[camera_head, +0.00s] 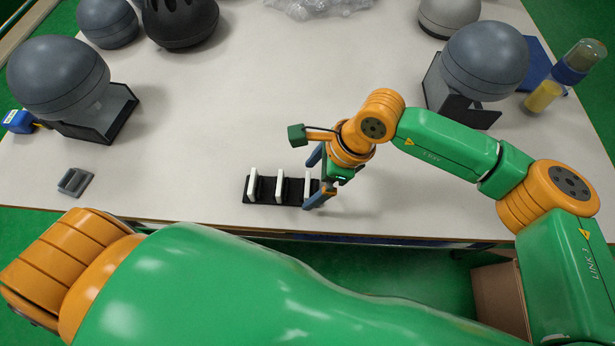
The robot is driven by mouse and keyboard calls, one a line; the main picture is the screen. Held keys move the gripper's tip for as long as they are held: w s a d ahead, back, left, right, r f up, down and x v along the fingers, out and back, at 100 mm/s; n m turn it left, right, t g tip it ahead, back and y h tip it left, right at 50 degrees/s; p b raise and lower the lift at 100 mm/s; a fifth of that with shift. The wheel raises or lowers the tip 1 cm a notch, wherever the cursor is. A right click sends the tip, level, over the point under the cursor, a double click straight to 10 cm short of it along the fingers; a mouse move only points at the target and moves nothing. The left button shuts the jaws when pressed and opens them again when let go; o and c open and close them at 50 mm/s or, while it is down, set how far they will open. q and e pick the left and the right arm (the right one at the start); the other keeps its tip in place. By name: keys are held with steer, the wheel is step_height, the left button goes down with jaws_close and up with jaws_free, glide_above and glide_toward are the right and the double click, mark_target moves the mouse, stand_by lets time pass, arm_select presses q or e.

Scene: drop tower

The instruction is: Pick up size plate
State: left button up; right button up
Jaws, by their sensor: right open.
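Several white size plates stand upright in a black rack (266,190) near the table's front edge. The left size plate (252,184) and the middle size plate (279,186) are clear to see. The right size plate (307,187) is partly covered by my right gripper (308,184). The right gripper is open, its blue fingers pointing down at the rack's right end, one on the far side and one on the near side of that plate. I cannot tell whether they touch it. My left gripper is out of the picture; only my left arm shows in the foreground.
Large grey spheres on stands are at the left (58,78) and right (484,60). A bottle with a yellow part (543,96) is at the right. The middle of the table is clear. A brown box (499,298) stands below the table.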

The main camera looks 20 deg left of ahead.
steer(key=shift+x, duration=1.1)
steer(key=shift+a+r, duration=0.1)
steer(key=c, duration=1.2)
